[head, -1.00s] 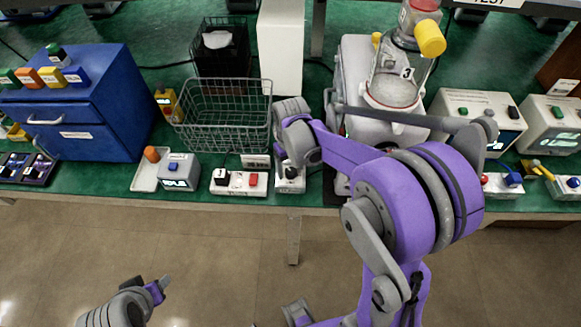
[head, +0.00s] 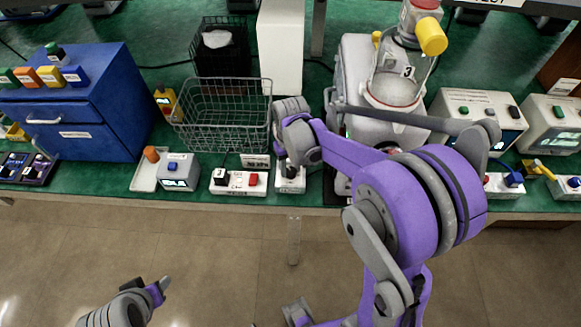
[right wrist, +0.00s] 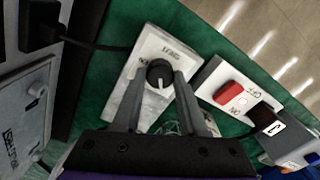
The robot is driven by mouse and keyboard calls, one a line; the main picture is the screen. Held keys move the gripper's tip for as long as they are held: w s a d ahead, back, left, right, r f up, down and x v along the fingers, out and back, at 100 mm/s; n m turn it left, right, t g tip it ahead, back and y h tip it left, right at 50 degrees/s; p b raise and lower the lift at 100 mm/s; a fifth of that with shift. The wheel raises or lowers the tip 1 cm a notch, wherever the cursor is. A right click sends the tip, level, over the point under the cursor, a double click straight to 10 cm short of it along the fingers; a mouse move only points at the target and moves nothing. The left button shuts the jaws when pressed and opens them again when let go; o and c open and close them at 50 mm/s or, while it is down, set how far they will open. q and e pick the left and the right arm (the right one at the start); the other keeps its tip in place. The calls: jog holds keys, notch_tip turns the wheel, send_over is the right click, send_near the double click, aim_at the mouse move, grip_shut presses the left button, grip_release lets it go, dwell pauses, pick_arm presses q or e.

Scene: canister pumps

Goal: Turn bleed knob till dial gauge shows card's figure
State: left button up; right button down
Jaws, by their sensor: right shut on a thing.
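My right gripper (right wrist: 170,82) is shut on a round black knob (right wrist: 158,76) with a pale pointer line. The knob sits on a small white box (right wrist: 165,45) with upside-down lettering, too blurred to read surely. In the head view the box (head: 290,186) stands at the table's front edge, and my right gripper (head: 288,168) is over it, its fingers small and partly hidden. My left gripper (head: 148,287) hangs low at the left, away from the table; its finger gap is unclear. I cannot make out a dial gauge face or a readable figure card.
A white switch strip (head: 238,183) with a red rocker (right wrist: 229,93) stands close beside the knob box. A wire basket (head: 222,115) is behind it. A grey pump with a jar marked 3 (head: 395,88) stands at the right, partly behind my right arm. A blue cabinet (head: 95,135) is at left.

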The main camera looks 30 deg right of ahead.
aim_at(290, 170)
jog(key=shift+c, duration=2.2)
grip_release()
jog(key=shift+r, duration=0.1)
notch_tip(290, 170, up, 11)
jog(key=shift+p, duration=0.45)
